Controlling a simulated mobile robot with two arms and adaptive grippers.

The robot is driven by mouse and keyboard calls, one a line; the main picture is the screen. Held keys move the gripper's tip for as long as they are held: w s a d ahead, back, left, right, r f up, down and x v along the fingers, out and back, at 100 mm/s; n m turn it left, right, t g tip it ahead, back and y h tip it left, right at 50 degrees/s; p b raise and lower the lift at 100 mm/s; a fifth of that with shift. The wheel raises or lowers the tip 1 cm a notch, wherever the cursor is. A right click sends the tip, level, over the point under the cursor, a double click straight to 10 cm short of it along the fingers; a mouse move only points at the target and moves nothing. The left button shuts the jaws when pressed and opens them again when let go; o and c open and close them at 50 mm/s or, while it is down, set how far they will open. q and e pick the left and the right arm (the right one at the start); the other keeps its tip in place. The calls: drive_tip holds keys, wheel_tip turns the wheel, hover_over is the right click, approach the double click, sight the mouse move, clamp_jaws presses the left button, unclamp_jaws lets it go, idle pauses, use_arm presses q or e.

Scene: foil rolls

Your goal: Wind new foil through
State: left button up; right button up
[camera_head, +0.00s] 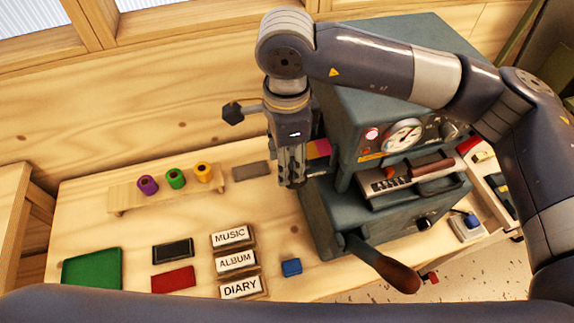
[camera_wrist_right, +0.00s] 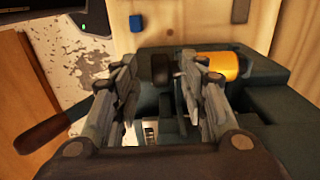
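The dark green foil machine (camera_head: 340,215) stands at centre right. It has a red lamp (camera_head: 372,134), a gauge (camera_head: 405,135) and a brown-handled lever (camera_head: 392,274). My right gripper (camera_head: 290,183) points down at its left side. In the right wrist view the gripper (camera_wrist_right: 160,66) has its fingers apart. A short black cylinder (camera_wrist_right: 160,70) shows between them; I cannot tell whether they touch it. An orange-yellow roll (camera_wrist_right: 218,66) lies beside the right finger. Purple (camera_head: 148,185), green (camera_head: 176,179) and yellow (camera_head: 203,173) rolls stand on a wooden rack (camera_head: 125,199). My left gripper is out of view.
Blocks reading MUSIC (camera_head: 231,236), ALBUM (camera_head: 236,261) and DIARY (camera_head: 241,287) lie in front, near a blue block (camera_head: 291,267). Green (camera_head: 92,270), black (camera_head: 172,251) and red (camera_head: 173,279) flat pieces lie left.

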drive_tip(key=f, duration=0.1)
drive_tip(key=f+p, duration=0.1)
drive_tip(key=f, duration=0.2)
drive_tip(key=shift+d+f+p, duration=0.3)
drive_tip(key=shift+f+p, duration=0.1)
drive_tip(key=shift+a+f, duration=0.1)
drive_tip(key=shift+f, duration=0.3)
clamp_jaws()
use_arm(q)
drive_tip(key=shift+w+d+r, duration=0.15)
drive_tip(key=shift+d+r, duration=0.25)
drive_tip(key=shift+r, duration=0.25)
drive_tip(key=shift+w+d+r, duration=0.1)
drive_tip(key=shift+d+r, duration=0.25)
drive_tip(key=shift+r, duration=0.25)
